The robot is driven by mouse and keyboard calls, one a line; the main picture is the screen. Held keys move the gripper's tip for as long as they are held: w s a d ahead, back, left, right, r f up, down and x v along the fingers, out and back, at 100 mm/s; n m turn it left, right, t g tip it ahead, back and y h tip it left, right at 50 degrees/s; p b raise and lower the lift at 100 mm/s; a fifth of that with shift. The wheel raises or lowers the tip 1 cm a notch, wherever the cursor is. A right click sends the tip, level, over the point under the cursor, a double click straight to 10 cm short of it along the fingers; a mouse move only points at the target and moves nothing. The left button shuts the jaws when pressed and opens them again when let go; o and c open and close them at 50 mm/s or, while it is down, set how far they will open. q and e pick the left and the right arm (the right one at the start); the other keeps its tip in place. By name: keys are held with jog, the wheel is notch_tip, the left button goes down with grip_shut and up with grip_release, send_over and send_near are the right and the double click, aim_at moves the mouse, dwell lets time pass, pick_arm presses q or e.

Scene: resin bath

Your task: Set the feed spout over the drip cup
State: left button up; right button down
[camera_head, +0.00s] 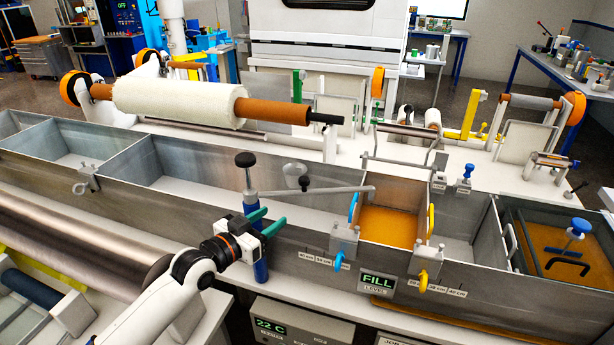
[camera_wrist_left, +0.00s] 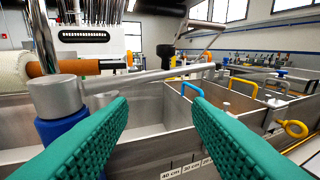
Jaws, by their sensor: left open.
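The feed spout (camera_head: 325,189) is a thin grey bar running right from a hub on a blue post (camera_head: 260,262). Its tip lies near the left wall of the amber resin compartment (camera_head: 389,221). In the left wrist view the spout (camera_wrist_left: 150,76) crosses behind the fingers, with its hub at left. My left gripper (camera_head: 267,221) is open and empty, just right of the post; its teal fingers (camera_wrist_left: 160,108) show apart in the wrist view. A small grey cup-like piece (camera_head: 296,169) stands behind the spout; I cannot tell whether it is the drip cup. My right gripper is out of view.
The metal trough (camera_head: 200,205) has several divided compartments. A blue hook (camera_head: 352,206) and a yellow hook (camera_head: 431,219) stand on the resin compartment's sides. A white roll (camera_head: 178,101) on an orange core lies behind. A steel roller (camera_head: 80,235) lies in front at left.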

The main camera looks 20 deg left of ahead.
pick_arm(q)
jog(key=h, duration=0.1)
send_near(300, 182)
jog(key=shift+m+t, duration=0.3)
jog(key=shift+t, duration=0.1)
jog(key=p+x, duration=0.1)
jog(key=x, duration=0.2)
jog(key=p+x, duration=0.1)
jog(key=x, duration=0.7)
jog(key=shift+w+d+f+p, duration=0.1)
jog(key=shift+d+f+p, duration=0.15)
jog(key=shift+p, duration=0.15)
grip_shut()
